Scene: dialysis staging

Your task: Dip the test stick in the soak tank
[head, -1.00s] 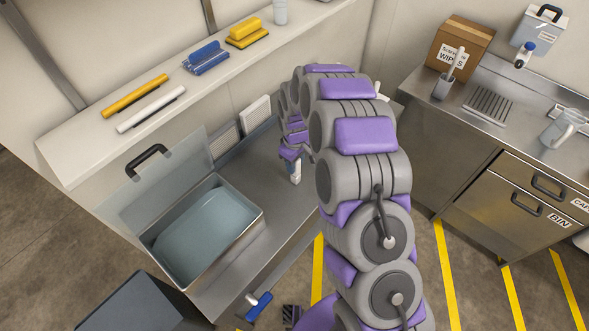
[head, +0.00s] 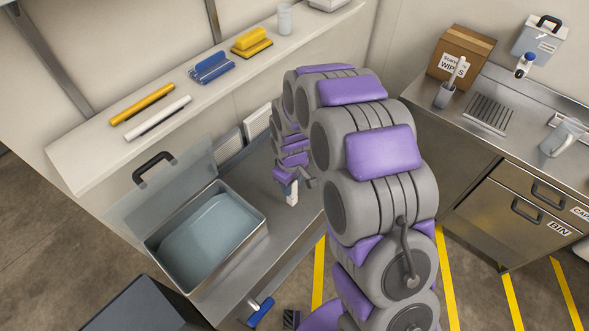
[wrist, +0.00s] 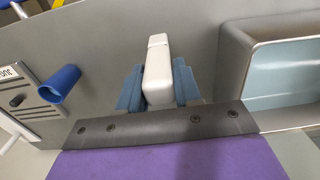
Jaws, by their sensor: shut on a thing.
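The test stick, a white block-like bar (wrist: 158,72), stands between the two blue fingers of my gripper (wrist: 158,92) in the wrist view. The fingers are shut on it. In the head view my gripper (head: 289,184) is small, at the far end of my arm, with the white stick (head: 292,197) below it over the steel counter. The soak tank (head: 254,238) is a steel basin with pale blue liquid, left of my gripper, its clear lid raised. In the wrist view the tank (wrist: 226,60) is at the right, apart from the stick. The stick's lower end is hidden.
A shelf (head: 75,160) with brushes and rods runs above the tank. The steel counter (head: 250,180) between tank and gripper looks clear.

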